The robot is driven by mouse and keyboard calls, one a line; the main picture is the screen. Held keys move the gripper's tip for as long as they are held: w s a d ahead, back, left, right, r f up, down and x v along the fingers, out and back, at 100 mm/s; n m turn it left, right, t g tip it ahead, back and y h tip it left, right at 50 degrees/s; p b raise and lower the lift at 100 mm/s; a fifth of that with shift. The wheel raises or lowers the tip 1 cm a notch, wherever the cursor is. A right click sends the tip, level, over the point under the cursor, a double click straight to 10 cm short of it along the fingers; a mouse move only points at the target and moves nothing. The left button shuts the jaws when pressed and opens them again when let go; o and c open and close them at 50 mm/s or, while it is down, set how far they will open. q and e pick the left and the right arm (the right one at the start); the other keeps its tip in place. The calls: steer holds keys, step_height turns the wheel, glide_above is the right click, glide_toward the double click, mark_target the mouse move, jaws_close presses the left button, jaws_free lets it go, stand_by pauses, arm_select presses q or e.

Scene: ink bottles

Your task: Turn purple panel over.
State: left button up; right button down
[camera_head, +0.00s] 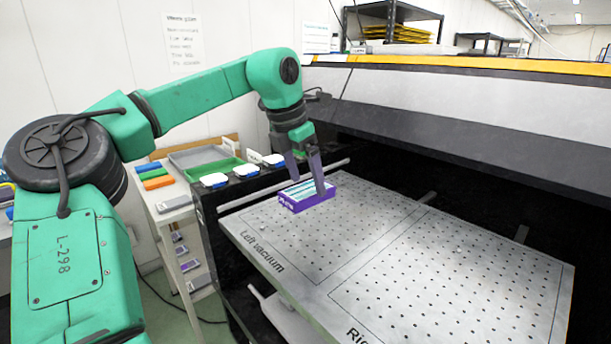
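The purple panel (309,203) is at the far left corner of the perforated metal bed, on the part marked "Left vacuum". It looks like a shallow purple piece with pale blue and white stripes on its upper side. My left gripper (306,185) points down over it, with its two fingers apart. One finger reaches down in front of the panel's striped face and the other is near its back left edge. I cannot tell whether the fingers touch it or whether it lies flat on the bed. My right gripper is not in view.
The perforated bed (400,245) is otherwise clear. A large machine housing (480,110) overhangs its back. At left, a side table holds a green tray (213,170), a grey tray (198,155) and coloured blocks (155,175). White-capped items (246,171) line the black ledge.

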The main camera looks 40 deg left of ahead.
arm_select(q)
steer(key=p+v, duration=0.3)
steer(key=v, duration=1.1)
steer(key=shift+r, duration=0.25)
steer(key=shift+s, duration=0.1)
